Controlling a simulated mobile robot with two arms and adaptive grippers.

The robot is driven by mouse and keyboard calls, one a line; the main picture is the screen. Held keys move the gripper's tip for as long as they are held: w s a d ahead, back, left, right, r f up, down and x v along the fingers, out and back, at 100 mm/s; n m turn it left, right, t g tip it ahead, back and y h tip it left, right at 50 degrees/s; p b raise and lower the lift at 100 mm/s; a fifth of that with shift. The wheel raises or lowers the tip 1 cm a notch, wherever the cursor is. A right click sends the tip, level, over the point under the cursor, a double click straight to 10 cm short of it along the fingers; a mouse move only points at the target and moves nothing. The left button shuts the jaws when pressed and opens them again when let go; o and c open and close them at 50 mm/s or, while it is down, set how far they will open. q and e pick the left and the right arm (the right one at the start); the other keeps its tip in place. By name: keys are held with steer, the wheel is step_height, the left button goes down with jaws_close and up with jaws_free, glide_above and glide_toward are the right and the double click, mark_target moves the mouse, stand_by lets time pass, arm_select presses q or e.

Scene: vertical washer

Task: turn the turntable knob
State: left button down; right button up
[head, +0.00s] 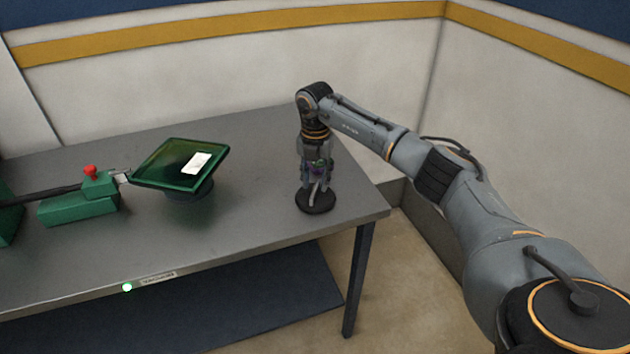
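The turntable knob (315,203) is a dark round disc on the right part of the grey table. My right gripper (315,187) points straight down over it. Its fingers reach the top of the knob, and a light upright piece shows between or in front of them. The fingers are small in the view, so I cannot tell whether they are closed on the knob. My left gripper is not in view.
The grey table (250,218) holds a tilted green tray (160,170) on a dark round base. A green block (78,207) with a red knob (90,171) stands to the left. A label (158,279) is on the table's front edge. Walls stand behind and right.

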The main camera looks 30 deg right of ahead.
steer(key=shift+f, duration=0.85)
steer(key=shift+c, duration=0.4)
jaws_close()
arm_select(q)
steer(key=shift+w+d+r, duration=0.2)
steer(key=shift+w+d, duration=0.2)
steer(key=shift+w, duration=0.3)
